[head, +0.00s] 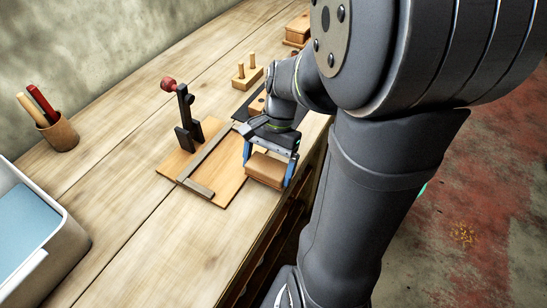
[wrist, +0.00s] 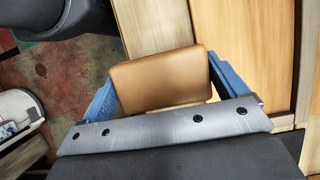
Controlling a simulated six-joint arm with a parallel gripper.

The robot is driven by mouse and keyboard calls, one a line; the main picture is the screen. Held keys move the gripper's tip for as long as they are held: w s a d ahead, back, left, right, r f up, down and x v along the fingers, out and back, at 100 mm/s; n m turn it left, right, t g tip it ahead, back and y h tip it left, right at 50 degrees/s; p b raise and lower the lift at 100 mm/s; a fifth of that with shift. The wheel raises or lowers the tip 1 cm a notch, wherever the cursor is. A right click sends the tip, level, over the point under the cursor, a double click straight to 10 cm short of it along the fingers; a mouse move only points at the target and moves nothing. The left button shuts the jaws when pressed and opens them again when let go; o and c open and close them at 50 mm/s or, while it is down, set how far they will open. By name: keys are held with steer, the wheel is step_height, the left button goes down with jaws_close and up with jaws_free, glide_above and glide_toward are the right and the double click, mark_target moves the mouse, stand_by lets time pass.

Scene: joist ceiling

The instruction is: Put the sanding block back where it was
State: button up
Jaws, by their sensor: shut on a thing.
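The sanding block, a brown rounded block (head: 266,169), is between the blue fingers of my gripper (head: 269,172). In the wrist view the block (wrist: 158,78) spans the gap between both fingers (wrist: 165,88), so my gripper is shut on it. In the head view the block appears over the right edge of a wooden board (head: 229,181), close to the bench's front edge. I cannot tell whether it touches anything beneath. A dark mat (head: 241,113) with a small wooden piece (head: 257,104) lies behind my gripper, partly hidden by my arm.
The board carries an upright dark clamp with a red knob (head: 168,84) and a grey-brown strip (head: 204,158). A two-peg block (head: 247,77) stands behind. A pen cup (head: 58,132) and a white bin (head: 62,240) are at left. The bench (head: 125,205) between is clear.

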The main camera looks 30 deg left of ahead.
steer(key=shift+f, duration=0.7)
steer(key=shift+f, duration=0.6)
steer(key=o, duration=0.7)
steer(key=v, duration=1.3)
steer(key=shift+s+r, duration=0.2)
steer(key=x, duration=1.3)
steer(key=shift+w, duration=0.2)
steer(key=shift+r, duration=0.3)
